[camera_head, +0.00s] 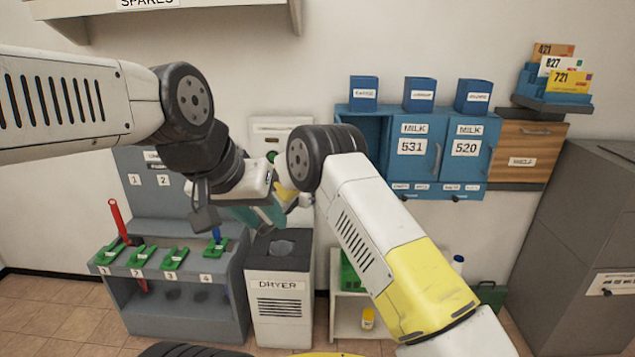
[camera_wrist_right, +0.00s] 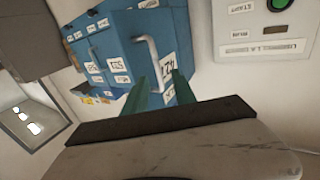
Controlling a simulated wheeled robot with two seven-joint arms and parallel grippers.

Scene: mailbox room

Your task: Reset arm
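My left arm comes in from the left, and its gripper (camera_head: 258,215), with teal fingers, hangs in front of the dryer and the grey stand. I cannot tell whether its fingers are apart. I see nothing clearly held in it. My right arm rises from the lower right and bends at the middle; its gripper is mostly hidden there in the head view.
The dryer (camera_head: 279,311) stands below the grippers, beside the grey stand (camera_head: 180,318) with numbered green holders. The blue milk cabinet (camera_head: 397,169) hangs on the wall, with blue boxes on top. A grey cabinet (camera_head: 580,240) is at right. A panel with a green button (camera_wrist_right: 277,4) is near the right gripper's view.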

